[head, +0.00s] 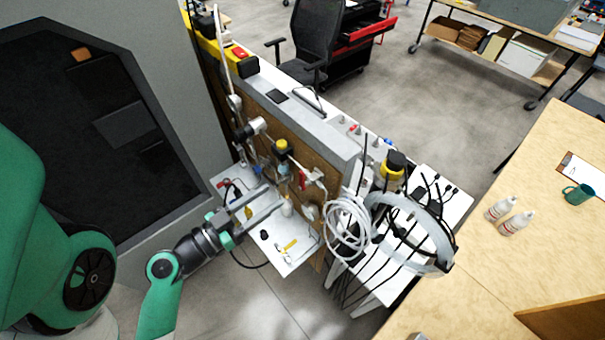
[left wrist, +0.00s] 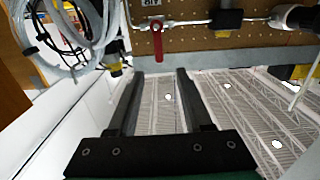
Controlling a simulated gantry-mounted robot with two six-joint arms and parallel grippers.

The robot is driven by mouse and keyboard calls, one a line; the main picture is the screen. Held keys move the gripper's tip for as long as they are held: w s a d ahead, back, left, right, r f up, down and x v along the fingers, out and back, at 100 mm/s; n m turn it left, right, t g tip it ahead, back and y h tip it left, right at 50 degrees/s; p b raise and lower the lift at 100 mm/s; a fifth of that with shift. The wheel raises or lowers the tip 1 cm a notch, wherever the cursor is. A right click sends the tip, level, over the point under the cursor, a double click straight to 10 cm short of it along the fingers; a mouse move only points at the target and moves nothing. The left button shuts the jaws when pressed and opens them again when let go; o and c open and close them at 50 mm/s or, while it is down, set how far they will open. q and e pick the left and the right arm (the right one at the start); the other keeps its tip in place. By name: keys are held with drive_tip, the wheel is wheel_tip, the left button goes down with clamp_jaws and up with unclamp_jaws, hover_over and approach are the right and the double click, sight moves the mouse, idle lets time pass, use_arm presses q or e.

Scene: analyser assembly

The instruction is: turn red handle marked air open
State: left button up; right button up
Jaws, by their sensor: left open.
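The red handle (left wrist: 157,42) shows in the left wrist view on a valve in a thin metal line along the brown pegboard. It points down in that picture, across the line, with a small label (left wrist: 152,3) at the top edge, partly cut off. In the head view a small red part on the panel (head: 303,180) appears to be this handle. My left gripper (head: 276,196) is open and empty, its fingers toward the panel. In the left wrist view its fingertips (left wrist: 158,74) lie either side of the handle's line, short of it. My right gripper is not in view.
A coil of white tubing (head: 347,229) hangs at the right end of the panel. A white shelf (head: 285,262) with small parts lies below the gripper. Black fittings (left wrist: 228,18) sit along the line beside the handle. A wooden table (head: 540,160) stands at right.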

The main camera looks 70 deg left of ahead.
sight(300, 176)
use_arm(q)
drive_tip(key=p+x, duration=0.1)
drive_tip(key=x, duration=0.2)
drive_tip(key=p+x, duration=0.2)
drive_tip(key=x, duration=0.1)
drive_tip(key=r+p+x, duration=0.1)
drive_tip(key=p+x, duration=0.1)
drive_tip(key=x, duration=0.1)
drive_tip(key=shift+w+a, duration=0.1)
drive_tip(key=shift+w, duration=0.3)
drive_tip(key=shift+w+a+f, duration=0.15)
drive_tip(key=shift+w+f, duration=0.05)
drive_tip(key=shift+w, duration=0.25)
clamp_jaws()
